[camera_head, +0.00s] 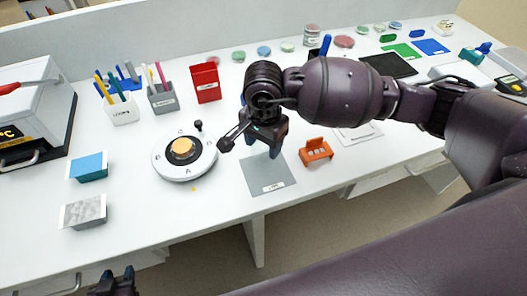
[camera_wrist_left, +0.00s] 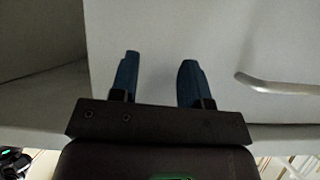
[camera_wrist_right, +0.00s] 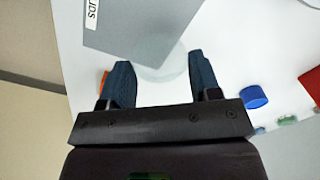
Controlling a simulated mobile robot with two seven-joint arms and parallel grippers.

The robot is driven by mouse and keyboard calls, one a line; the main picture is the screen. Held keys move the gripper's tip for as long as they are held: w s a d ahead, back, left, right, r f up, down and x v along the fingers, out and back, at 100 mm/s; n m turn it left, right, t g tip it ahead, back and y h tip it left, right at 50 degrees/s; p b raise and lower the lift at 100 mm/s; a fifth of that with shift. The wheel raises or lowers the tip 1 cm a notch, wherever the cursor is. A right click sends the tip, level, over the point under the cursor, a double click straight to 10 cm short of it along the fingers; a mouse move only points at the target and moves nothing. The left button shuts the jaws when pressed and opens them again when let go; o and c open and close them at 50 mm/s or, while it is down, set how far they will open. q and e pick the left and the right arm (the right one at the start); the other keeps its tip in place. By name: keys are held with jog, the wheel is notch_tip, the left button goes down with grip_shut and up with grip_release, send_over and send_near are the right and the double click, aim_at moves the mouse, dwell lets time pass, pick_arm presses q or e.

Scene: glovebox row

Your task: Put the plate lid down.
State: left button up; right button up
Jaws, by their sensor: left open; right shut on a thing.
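The plate lid (camera_wrist_right: 168,70) is a clear, faint disc in the right wrist view, between the fingertips of my right gripper (camera_wrist_right: 160,80). The gripper is shut on it. In the head view my right gripper (camera_head: 264,150) points down over the far part of a grey mat (camera_head: 267,176), and the lid is hard to make out there. The mat, labelled LIDS, also shows beyond the lid in the right wrist view (camera_wrist_right: 150,25). I cannot tell whether lid and mat touch. My left gripper (camera_head: 115,283) is open and empty, low at the front left; its fingers show in the left wrist view (camera_wrist_left: 158,75).
An orange rack (camera_head: 315,151) stands right of the mat. A round white turntable (camera_head: 172,172) with an amber disc (camera_head: 182,147) stands left. A red holder (camera_head: 205,82) and pen cups (camera_head: 162,100) are behind. The bench front left of the mat is clear.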

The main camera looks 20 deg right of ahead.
aim_at(263, 147)
notch_tip(263, 147, down, 4)
pick_arm(q)
jog(key=shift+s+f, duration=0.15)
jog(key=shift+s, duration=0.05)
jog(key=shift+s+f, duration=0.15)
jog(key=shift+f, duration=0.1)
pick_arm(e)
jog(key=shift+f, duration=0.2)
jog(key=o, duration=0.9)
pick_arm(q)
jog(key=shift+r, duration=0.1)
